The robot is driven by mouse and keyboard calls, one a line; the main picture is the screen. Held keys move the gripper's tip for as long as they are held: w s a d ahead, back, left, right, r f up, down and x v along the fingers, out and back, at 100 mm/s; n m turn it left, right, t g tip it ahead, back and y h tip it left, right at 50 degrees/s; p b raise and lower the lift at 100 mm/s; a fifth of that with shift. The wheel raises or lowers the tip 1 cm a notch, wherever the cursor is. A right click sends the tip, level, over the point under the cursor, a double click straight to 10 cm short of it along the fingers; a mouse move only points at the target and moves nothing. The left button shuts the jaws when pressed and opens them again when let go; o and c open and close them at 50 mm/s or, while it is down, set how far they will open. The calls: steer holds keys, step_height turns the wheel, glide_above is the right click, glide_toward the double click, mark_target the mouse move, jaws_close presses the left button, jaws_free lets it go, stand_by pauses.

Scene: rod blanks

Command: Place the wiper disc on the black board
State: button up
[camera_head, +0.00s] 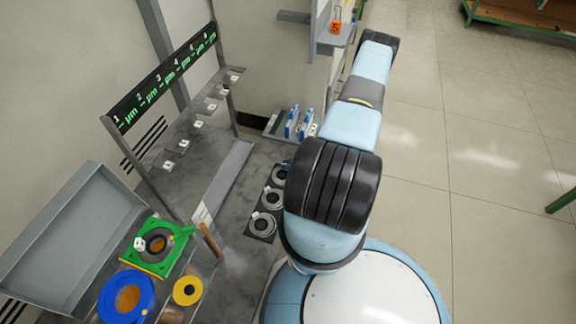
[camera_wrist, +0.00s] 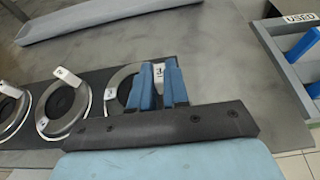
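The black board (camera_wrist: 98,72) lies on the grey bench and carries a row of three ring-shaped discs. In the wrist view, the middle disc (camera_wrist: 46,122) has a white tag, and another disc (camera_wrist: 22,118) is cut by the left edge. The third disc (camera_wrist: 108,95), by a tag marked 3, is partly hidden by my gripper (camera_wrist: 159,68). My two blue fingers stand close on either side of that tag; whether they touch it is unclear. In the head view the board (camera_head: 250,231) shows left of my arm, which hides most of my gripper.
A grey rack marked USED (camera_wrist: 285,70) with blue parts stands at the right in the wrist view. In the head view, a green holder (camera_head: 181,243), a blue ring (camera_head: 107,303) and a yellow ring (camera_head: 196,291) lie at the lower left. A gauge rack (camera_head: 150,92) stands behind.

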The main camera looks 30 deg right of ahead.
steer(key=o, duration=0.5)
steer(key=shift+s+d, duration=0.1)
steer(key=v, duration=1.2)
